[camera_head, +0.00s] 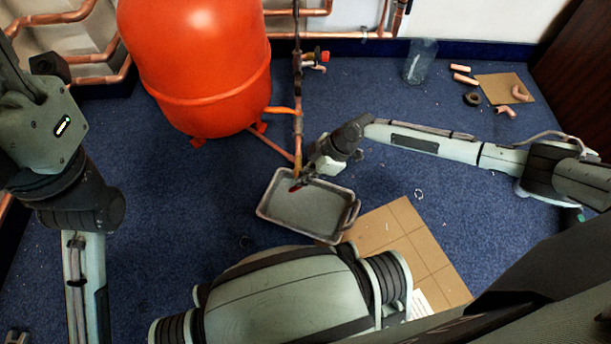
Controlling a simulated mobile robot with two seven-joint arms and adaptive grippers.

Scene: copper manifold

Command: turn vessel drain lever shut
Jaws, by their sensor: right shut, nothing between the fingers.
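The red vessel (200,60) stands on short feet at the upper left of the middle. A copper pipe (270,143) runs from its base to the upright copper pipe (298,125). My right gripper (303,179) is shut and empty, right beside the lever. Whether it touches the lever cannot be told, and the gripper hides part of the valve.
Another red-handled valve (324,56) sits higher on the pipework. A tan tiled board (405,240) lies right of the tray. Blue carpet is mostly clear.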

